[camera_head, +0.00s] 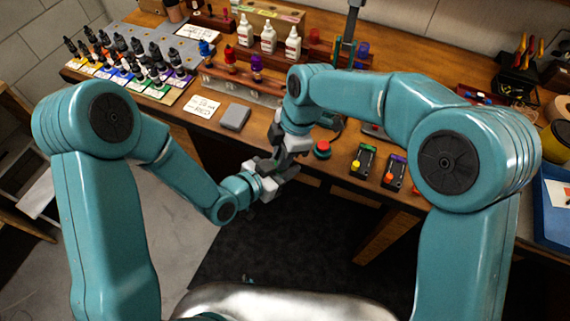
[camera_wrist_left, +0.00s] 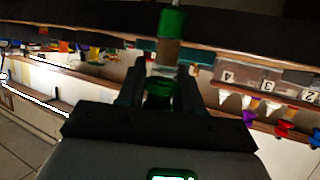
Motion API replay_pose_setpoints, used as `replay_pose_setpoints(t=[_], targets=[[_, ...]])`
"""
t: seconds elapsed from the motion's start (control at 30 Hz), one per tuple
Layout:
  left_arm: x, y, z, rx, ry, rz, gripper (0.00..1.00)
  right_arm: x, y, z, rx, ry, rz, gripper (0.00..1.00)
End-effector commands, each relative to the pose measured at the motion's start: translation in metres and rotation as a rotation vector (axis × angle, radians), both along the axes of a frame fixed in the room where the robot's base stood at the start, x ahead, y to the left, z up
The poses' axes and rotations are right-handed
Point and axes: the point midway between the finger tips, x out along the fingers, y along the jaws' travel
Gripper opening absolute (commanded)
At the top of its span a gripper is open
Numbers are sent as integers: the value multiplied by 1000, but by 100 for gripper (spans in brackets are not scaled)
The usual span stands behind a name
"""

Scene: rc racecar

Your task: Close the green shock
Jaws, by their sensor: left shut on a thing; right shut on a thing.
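My left gripper (camera_head: 284,172) and right gripper (camera_head: 281,152) meet in front of the bench edge in the head view, close together. In the left wrist view my left gripper (camera_wrist_left: 160,85) is shut around a green lower part of the green shock (camera_wrist_left: 158,90). A green upper piece (camera_wrist_left: 172,23) stands above it in line, with a brownish, see-through stretch between them. In the head view the grippers hide most of the shock. My right gripper is shut at the shock, but its exact hold is hidden.
A red-topped piece (camera_head: 322,149) and black holders (camera_head: 363,160) lie near the front edge. Open floor (camera_head: 270,245) lies below.

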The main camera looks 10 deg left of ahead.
Motion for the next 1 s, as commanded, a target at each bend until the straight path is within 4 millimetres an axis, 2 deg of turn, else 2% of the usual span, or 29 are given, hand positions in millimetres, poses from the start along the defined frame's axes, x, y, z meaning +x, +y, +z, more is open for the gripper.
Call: replay_pose_setpoints(t=[0.17,0.43,0.47,0.5,0.53,0.83,1.0], targets=[[0,0,1,-1,-6,-1,0,-1,0,0,-1,0,-173,0],[1,-1,2,-2,-7,-2,0,-1,0,-1,-1,2,-191,0],[1,-1,2,-2,-9,-3,0,-1,0,-1,-1,2,-191,20],[1,-1,2,-2,-9,-3,0,-1,0,-1,-1,2,-190,33],[1,-1,2,-2,-9,-3,0,-1,0,-1,-1,3,-190,39],[1,0,2,-2,-8,-2,0,-2,0,2,-1,3,-189,39],[1,0,1,0,-5,-1,0,-1,0,25,2,-1,-189,39]])
